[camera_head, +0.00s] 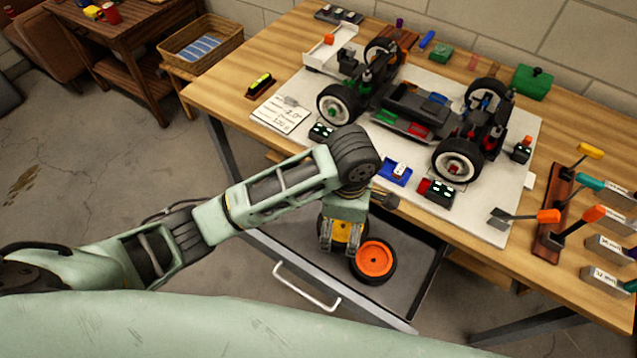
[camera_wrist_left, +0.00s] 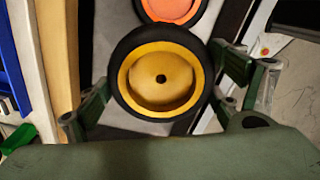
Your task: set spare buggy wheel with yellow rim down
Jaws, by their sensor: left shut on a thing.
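The spare buggy wheel with a yellow rim and black tyre (camera_wrist_left: 160,78) is between the fingers of my left gripper (camera_wrist_left: 168,100), which is shut on it. In the head view the yellow rim (camera_head: 349,229) shows partly behind the fingers of my left gripper (camera_head: 341,238). The wheel is over the open drawer (camera_head: 300,262), beside a wheel with an orange rim (camera_head: 373,260). I cannot tell whether the yellow-rimmed wheel touches the drawer floor. My right gripper is not in view.
The wooden workbench (camera_head: 225,88) carries a buggy chassis (camera_head: 410,112) on a white mat (camera_head: 490,225). A tool rack (camera_head: 553,215) stands at the right. The drawer's handle (camera_head: 305,290) faces the front. Bare drawer floor shows left of the wheels.

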